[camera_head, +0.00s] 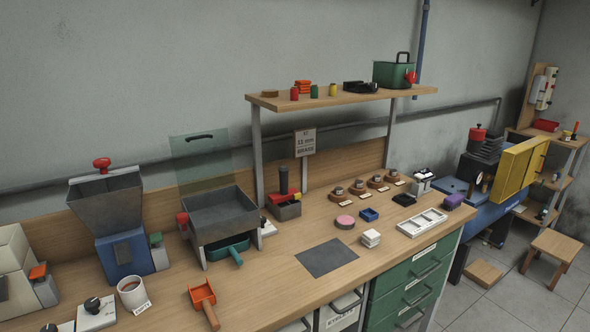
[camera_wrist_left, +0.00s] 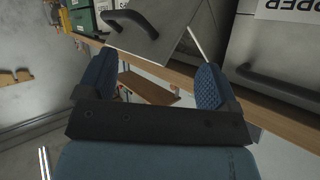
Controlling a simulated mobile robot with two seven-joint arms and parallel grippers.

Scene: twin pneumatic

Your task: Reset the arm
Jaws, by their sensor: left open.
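My left gripper (camera_wrist_left: 155,85) shows in the left wrist view, with its two blue padded fingers spread wide apart and nothing between them. Behind the fingers are a grey drawer-like front with a dark handle (camera_wrist_left: 132,20) and a wooden edge. Neither arm shows in the head view, and my right gripper is in no view.
A long wooden workbench (camera_head: 275,285) carries a blue hopper machine (camera_head: 125,252), a grey tray (camera_head: 222,215), an orange scoop (camera_head: 204,300) and a white compartment tray (camera_head: 422,222). Green drawers (camera_head: 412,290) are below. A stool (camera_head: 555,246) stands on the floor at right.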

